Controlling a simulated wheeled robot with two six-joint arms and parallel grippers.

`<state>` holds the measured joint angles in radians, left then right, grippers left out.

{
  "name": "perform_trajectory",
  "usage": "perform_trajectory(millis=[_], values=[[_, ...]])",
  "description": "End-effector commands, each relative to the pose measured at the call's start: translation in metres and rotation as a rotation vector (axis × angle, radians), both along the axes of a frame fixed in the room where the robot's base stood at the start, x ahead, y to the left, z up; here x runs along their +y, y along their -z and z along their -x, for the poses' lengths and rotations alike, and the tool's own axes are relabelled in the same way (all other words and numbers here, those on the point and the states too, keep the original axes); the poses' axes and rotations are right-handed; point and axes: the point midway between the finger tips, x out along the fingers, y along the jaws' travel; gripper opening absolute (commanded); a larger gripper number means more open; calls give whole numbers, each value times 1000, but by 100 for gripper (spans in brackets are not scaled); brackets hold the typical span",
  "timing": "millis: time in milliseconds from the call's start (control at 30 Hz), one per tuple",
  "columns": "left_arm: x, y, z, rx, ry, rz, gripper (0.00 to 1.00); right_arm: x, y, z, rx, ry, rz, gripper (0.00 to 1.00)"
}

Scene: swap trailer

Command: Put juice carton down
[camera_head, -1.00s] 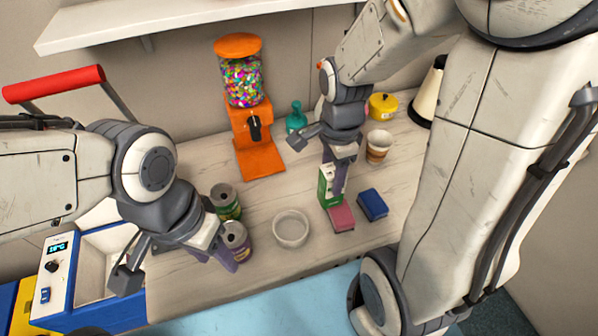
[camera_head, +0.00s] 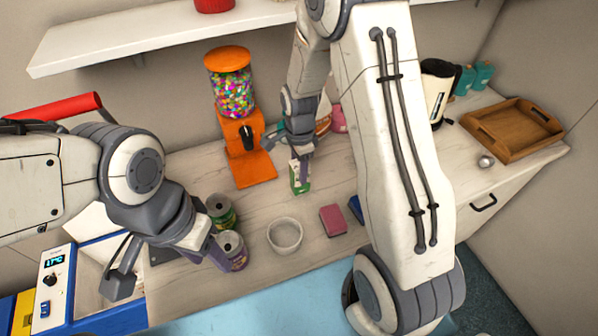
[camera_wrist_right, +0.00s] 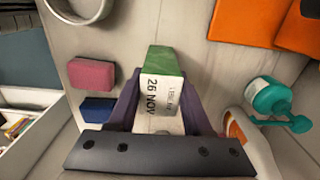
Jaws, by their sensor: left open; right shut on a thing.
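The juice carton (camera_head: 300,186), green and white, is between the fingers of my right gripper (camera_head: 302,170). In the right wrist view the carton (camera_wrist_right: 162,88) shows a printed date on its top, and both purple fingers press its sides. I cannot tell whether its base touches the counter. My left gripper (camera_head: 222,254) is open beside a purple can (camera_head: 232,250) at the counter's front left; how near its fingers are to the can is unclear.
A white bowl (camera_head: 285,236), a pink sponge (camera_head: 333,220) and a blue sponge (camera_head: 356,208) lie in front of the carton. The orange candy dispenser (camera_head: 240,150) stands behind left. A teal bottle (camera_wrist_right: 270,97) and a wooden tray (camera_head: 512,130) are also on the counter.

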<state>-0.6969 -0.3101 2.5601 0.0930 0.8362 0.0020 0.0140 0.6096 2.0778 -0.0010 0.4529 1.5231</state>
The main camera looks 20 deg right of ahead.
Motion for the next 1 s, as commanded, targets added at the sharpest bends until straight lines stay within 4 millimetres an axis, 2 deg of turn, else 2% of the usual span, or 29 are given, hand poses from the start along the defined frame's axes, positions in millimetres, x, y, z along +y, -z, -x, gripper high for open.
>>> perform_trajectory(millis=[100, 200, 567, 600, 667, 1000], values=[[0, -8, 0, 0, 0, 0, 50, 0, 15, 1, 5, 1, 0, 0], [0, -8, 0, 0, 0, 0, 50, 0, 21, 1, 2, 1, 0, 0], [0, -4, 0, 0, 0, 0, 50, 0, 26, 1, 0, 0, 0, 0], [0, -5, 0, 0, 0, 0, 50, 0, 26, 1, 1, 0, 0, 57], [0, -5, 0, 0, 0, 0, 50, 0, 26, 1, 1, 0, 0, 80], [0, -7, 0, 0, 0, 0, 50, 0, 23, 1, 1, 0, 0, 80]])
